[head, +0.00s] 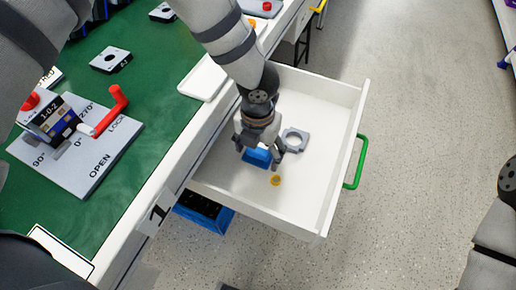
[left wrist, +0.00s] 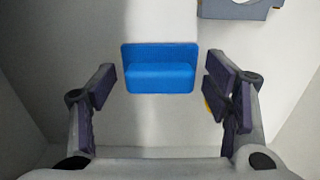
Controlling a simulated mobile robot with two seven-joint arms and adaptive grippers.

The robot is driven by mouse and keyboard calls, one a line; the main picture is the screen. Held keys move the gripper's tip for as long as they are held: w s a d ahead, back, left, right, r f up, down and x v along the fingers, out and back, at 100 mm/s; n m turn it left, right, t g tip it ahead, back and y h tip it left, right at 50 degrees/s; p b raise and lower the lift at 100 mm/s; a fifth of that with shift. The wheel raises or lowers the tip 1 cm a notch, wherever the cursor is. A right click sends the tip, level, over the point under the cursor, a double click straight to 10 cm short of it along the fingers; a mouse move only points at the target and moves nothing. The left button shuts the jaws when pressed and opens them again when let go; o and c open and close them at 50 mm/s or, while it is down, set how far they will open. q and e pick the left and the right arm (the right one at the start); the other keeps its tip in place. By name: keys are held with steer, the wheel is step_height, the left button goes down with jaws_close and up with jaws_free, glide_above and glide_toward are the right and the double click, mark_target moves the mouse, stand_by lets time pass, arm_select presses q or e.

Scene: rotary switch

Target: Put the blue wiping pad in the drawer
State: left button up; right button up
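The blue wiping pad (head: 257,157) is inside the open white drawer (head: 318,115) in the head view. In the left wrist view the blue pad (left wrist: 158,70) lies ahead of the fingers, with clear space on both sides of it. My left gripper (head: 258,152) is over the drawer, right above the pad. In the left wrist view my left gripper (left wrist: 161,98) is open with nothing between its fingers. My right gripper does not clearly show; only dark and grey parts of my arm are at the right edge of the head view.
In the drawer are a grey plate with a round hole (head: 294,139) and a small yellow ring (head: 276,181). The drawer has a green handle (head: 356,162). A rotary switch with a red handle (head: 108,112) stands on the green bench top (head: 150,70). A blue bin (head: 206,214) is below the bench.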

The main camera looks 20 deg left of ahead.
mark_target(258, 151)
arm_select(q)
step_height(258, 151, up, 12)
steer(key=p, duration=0.2)
steer(key=shift+r, duration=0.2)
arm_select(e)
steer(key=shift+w+r+t, duration=0.4)
steer(key=shift+w+r, duration=0.45)
steer(key=shift+r, duration=0.2)
